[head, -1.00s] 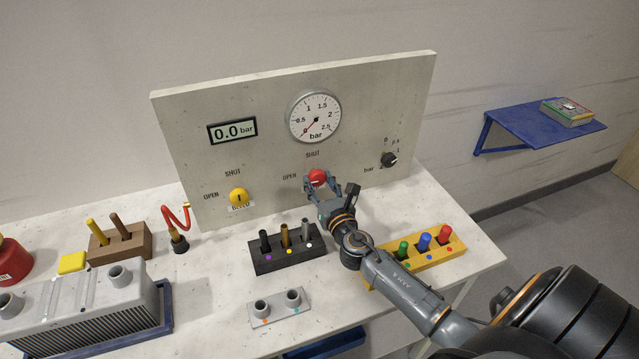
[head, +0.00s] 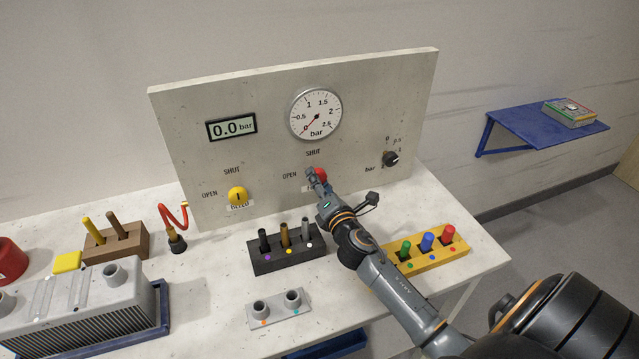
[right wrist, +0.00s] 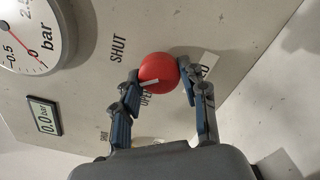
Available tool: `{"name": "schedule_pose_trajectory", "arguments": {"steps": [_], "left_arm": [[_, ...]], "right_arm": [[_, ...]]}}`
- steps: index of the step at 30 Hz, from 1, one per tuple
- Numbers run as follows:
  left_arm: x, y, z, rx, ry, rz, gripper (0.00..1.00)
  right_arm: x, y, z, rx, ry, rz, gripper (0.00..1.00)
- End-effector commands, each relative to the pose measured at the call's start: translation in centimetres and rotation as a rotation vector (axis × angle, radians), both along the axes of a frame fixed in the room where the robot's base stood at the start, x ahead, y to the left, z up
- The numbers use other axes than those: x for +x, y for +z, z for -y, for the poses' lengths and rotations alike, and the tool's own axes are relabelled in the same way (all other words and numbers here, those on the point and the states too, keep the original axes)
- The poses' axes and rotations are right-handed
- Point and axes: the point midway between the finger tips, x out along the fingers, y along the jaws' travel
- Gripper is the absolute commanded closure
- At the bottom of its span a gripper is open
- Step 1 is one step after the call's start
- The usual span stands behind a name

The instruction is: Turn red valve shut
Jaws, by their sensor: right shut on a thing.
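The red valve (head: 320,174) is a round knob on the upright panel, below the gauge. It has a SHUT label above it and an OPEN label to its left. My right gripper (head: 316,177) is at the panel and partly covers the valve. In the right wrist view the red valve (right wrist: 158,70) sits between the two fingers, which are shut on it. A white pointer mark on it lies near the OPEN label, but its exact direction is hard to tell. My left gripper is not in view.
The gauge (head: 316,113) needle rests near 0, and the display (head: 232,127) reads 0.0 bar. A yellow valve (head: 238,196) is at left, a black knob (head: 391,159) at right. Below the arm are a black peg block (head: 288,259) and a yellow one (head: 447,249).

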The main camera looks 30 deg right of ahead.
Motion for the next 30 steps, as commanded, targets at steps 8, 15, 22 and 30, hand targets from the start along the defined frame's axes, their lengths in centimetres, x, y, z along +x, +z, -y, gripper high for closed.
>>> {"name": "schedule_pose_trajectory", "arguments": {"steps": [8, 15, 22, 30], "left_arm": [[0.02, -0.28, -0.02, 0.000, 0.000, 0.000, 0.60], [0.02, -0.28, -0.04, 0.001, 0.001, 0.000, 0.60], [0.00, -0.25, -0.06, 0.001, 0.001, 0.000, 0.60], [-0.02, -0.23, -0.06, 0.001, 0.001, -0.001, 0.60]], "right_arm": [[0.01, 0.00, -0.08, 0.255, 0.000, 0.061, 0.89], [0.01, 0.07, -0.10, 0.442, 0.001, 0.106, 0.89], [0.01, 0.11, -0.04, 0.562, 0.000, 0.134, 0.89], [0.01, 0.10, -0.09, 0.628, 0.000, 0.150, 0.89]]}}
